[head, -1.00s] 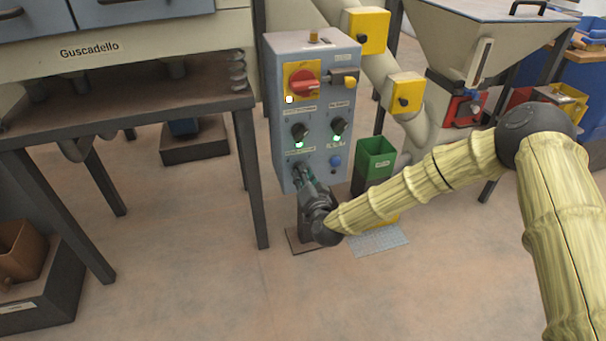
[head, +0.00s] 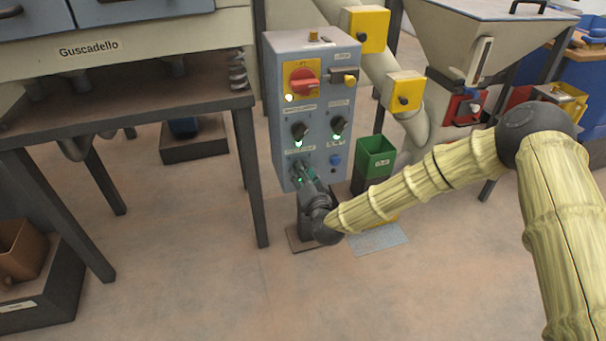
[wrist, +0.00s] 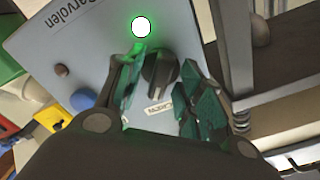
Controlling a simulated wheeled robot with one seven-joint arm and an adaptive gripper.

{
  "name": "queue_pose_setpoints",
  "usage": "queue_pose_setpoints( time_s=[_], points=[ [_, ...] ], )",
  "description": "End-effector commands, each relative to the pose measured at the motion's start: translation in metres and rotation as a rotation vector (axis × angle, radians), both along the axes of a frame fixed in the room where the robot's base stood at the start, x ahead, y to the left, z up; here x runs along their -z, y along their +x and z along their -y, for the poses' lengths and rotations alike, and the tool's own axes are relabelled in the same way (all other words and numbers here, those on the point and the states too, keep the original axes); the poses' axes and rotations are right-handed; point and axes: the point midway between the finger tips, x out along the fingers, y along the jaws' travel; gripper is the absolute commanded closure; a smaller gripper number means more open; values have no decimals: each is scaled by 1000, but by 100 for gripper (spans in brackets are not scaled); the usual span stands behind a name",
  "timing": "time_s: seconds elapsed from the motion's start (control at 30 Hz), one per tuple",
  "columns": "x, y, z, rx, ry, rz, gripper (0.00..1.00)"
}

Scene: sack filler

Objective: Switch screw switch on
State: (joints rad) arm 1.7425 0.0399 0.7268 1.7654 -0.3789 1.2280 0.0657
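The screw switch (wrist: 160,70) is a black rotary knob on the grey-blue control box (head: 318,65). In the wrist view, a label reading SCREW (wrist: 159,106) is beside it and a lit, green-rimmed lamp (wrist: 141,27) is near its other side. My gripper (head: 304,175) is at the lower left of the box front. In the wrist view, the gripper's (wrist: 164,66) two green fingers are apart, one on each side of the knob. A gap shows between the knob and the right finger; contact on the left is unclear. The head view hides this knob behind the gripper.
Above are a red main switch (head: 303,82) on a yellow plate and two black knobs, left (head: 299,130) and right (head: 338,124), with lit green lamps. A blue button (head: 335,160) is to the right. A green bin (head: 376,158) stands beside the box; table legs stand left.

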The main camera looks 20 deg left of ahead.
Motion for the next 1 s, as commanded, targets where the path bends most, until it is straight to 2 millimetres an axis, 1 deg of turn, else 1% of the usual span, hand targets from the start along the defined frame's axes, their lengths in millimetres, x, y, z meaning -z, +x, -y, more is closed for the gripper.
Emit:
queue_pose_setpoints(
  time_s=[0.17,0.5,0.7,0.83,1.0],
  points=[
    [0,-14,9,-1,-1,-1,62],
    [0,-64,44,-1,0,-2,62],
    [1,-87,59,-1,0,-2,62],
    [0,-95,64,0,0,-2,62],
    [0,-98,67,1,0,-1,62]
  ],
)
